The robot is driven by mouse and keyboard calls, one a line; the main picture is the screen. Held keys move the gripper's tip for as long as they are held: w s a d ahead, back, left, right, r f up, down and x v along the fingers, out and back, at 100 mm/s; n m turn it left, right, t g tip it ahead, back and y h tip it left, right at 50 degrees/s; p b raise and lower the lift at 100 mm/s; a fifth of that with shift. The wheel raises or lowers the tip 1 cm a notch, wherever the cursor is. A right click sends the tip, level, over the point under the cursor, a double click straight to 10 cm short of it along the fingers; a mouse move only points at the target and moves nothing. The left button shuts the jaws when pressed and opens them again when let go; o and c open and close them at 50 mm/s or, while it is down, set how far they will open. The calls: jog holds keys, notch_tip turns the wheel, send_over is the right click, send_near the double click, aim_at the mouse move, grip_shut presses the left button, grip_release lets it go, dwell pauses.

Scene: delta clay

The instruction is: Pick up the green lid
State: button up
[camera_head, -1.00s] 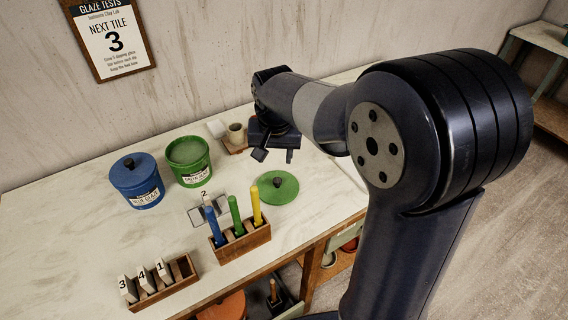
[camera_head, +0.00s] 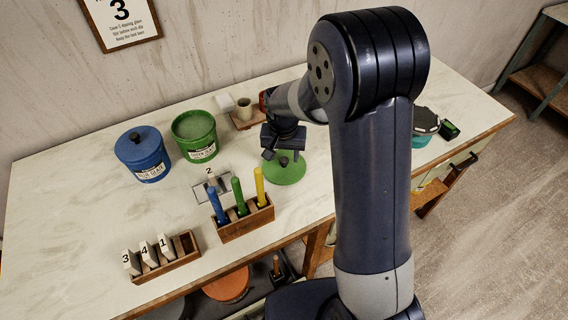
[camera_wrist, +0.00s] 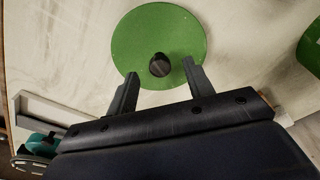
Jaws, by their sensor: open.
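The green lid (camera_head: 287,174) lies flat on the table, a round disc with a dark knob. In the wrist view the lid (camera_wrist: 150,30) is at the top middle, with its knob (camera_wrist: 159,65) a little beyond and between the fingertips. My gripper (camera_head: 276,157) is above the lid in the head view, covering part of it. In the wrist view my gripper (camera_wrist: 160,75) is open and empty, one finger on each side of the knob's line. I cannot tell the exact height above the lid.
A green bucket (camera_head: 194,138) and a blue lidded bucket (camera_head: 143,157) stand to the left. A wooden holder (camera_head: 246,223) with blue, green and yellow sticks is close in front. A tile rack (camera_head: 168,268) sits front left. A cup (camera_head: 244,109) stands behind.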

jog(key=shift+w+f, duration=0.1)
jog(key=shift+f, duration=0.65)
jog(key=c, duration=1.1)
